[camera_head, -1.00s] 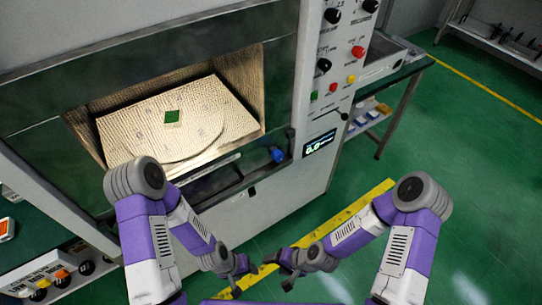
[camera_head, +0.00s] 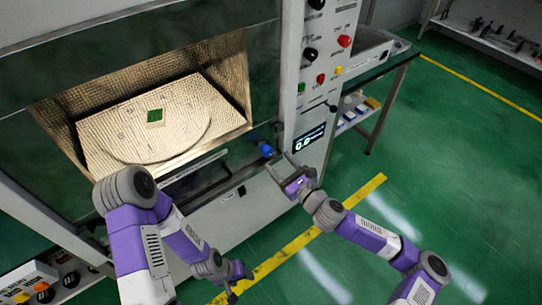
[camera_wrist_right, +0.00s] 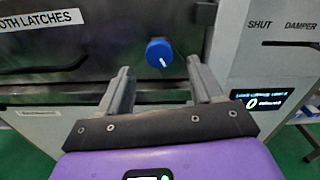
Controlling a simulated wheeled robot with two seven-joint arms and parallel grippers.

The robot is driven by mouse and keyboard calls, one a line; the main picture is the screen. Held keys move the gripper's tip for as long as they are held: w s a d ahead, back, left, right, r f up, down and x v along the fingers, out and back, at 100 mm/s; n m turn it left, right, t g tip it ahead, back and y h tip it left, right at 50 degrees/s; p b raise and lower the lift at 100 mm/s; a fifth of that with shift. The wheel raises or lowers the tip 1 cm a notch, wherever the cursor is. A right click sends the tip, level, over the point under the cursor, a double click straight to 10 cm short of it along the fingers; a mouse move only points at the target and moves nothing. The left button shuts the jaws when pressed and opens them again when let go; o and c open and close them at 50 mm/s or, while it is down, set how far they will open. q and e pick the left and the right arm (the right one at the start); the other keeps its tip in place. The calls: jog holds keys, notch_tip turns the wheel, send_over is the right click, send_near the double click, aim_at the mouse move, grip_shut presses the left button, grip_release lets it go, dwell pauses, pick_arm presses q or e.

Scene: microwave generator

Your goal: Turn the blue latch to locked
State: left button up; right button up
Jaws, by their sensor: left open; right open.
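The blue latch (camera_head: 266,149) is a round knob on the dark strip below the open chamber, at its right end. In the right wrist view the blue latch (camera_wrist_right: 157,48) has a short, slightly slanted white mark on its lower face. My right gripper (camera_head: 281,166) is open, just in front of the latch and a little right of it in the head view. In the wrist view its fingers point at the latch, one on each side, and appear not to touch it. My left gripper (camera_head: 241,281) is open and empty, low over the floor.
Right of the latch is a control panel with knobs, buttons and a lit display (camera_head: 309,138). A label about latches (camera_wrist_right: 40,20) shows above left. The floor at right is clear.

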aim_at(269, 153)
jog(key=b+x, duration=0.1)
jog(key=x, duration=0.4)
jog(key=shift+w+a, duration=0.1)
jog(key=shift+a, duration=0.05)
jog(key=c, duration=1.1)
